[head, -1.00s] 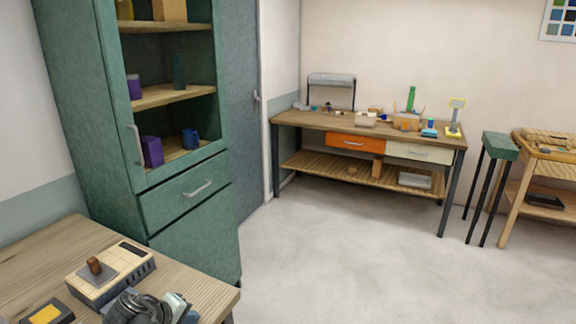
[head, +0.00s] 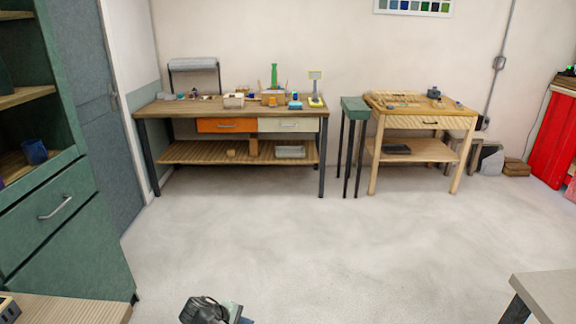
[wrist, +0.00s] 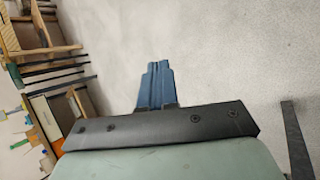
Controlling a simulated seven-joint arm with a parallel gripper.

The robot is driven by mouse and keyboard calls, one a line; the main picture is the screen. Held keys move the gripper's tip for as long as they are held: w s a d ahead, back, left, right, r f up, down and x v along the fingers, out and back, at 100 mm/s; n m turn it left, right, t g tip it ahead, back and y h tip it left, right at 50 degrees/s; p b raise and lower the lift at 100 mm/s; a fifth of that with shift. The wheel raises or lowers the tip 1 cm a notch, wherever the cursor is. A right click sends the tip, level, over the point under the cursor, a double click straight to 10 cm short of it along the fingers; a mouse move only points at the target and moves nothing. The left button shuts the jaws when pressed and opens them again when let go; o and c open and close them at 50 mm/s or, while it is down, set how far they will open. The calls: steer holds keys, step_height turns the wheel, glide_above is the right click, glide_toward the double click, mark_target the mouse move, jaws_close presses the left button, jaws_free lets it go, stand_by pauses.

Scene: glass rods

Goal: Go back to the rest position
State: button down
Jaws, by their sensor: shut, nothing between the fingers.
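My gripper (wrist: 157,68) shows in the wrist view as two blue fingers pressed together beyond a black plate. It is shut and holds nothing, with bare pale floor behind it. In the head view only a dark grey and pale part of my arm shows at the bottom edge, and the fingertips cannot be made out there.
A workbench (head: 175,105) with small items stands at the far wall. Right of it are a green stool (head: 355,107) and a wooden table (head: 425,118). A green cabinet (head: 70,245) is at left. A table corner (head: 550,285) shows at lower right. The middle floor (head: 260,235) is clear.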

steer(key=s+d+f+m+g+y, duration=0.1)
steer(key=s+d+f+m+g, duration=0.2)
steer(key=s+d+f, duration=0.5)
steer(key=s+d+f+m+g+y, duration=0.1)
steer(key=s+d+f+m+g, duration=0.25)
steer(key=d+f, duration=0.9)
steer(key=s+d+f+m+g+y, duration=0.2)
steer(key=s+d, duration=0.3)
steer(key=s, duration=0.5)
steer(key=s+d+f+m+g+y, duration=0.2)
steer(key=s+d+f+m+g, duration=0.1)
steer(key=s, duration=0.7)
steer(key=shift+d+f+m+y, duration=0.4)
steer(key=shift+d+f+m, duration=0.35)
steer(key=shift+d+f, duration=0.15)
steer(key=shift+s, duration=0.1)
